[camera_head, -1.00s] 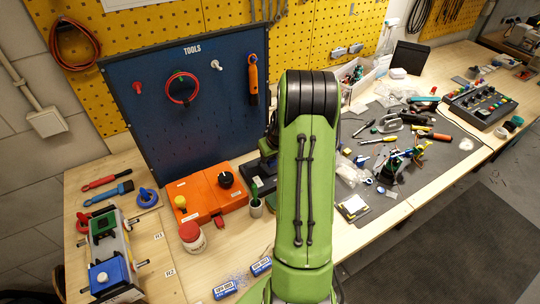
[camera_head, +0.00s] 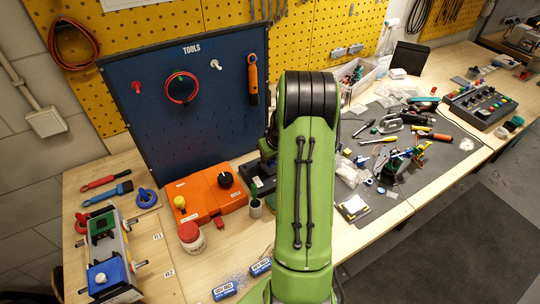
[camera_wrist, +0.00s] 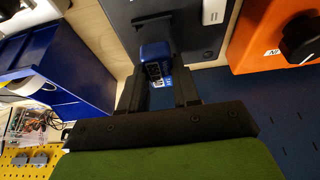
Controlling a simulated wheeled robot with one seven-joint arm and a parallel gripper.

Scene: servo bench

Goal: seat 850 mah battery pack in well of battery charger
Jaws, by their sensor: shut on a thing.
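The blue battery pack (camera_wrist: 155,62) is held between the two black fingers of my gripper (camera_wrist: 158,88) in the wrist view. Its end with dark contacts and a white-lettered label faces the camera. The dark grey battery charger (camera_wrist: 203,35) lies right beyond the pack, with a white label on it. The pack's far end overlaps a dark area of the charger; I cannot tell whether it is in the well or above it. In the head view the charger (camera_head: 262,178) shows partly beside the orange box, and my arm hides the gripper and the pack.
The orange box (camera_head: 207,195) with a black knob stands close beside the charger; the blue tool panel (camera_head: 190,110) rises behind. A white cup (camera_head: 256,208) stands in front of the charger. Two blue packs (camera_head: 224,290) lie at the bench front. A blue bin (camera_wrist: 75,70) is left in the wrist view.

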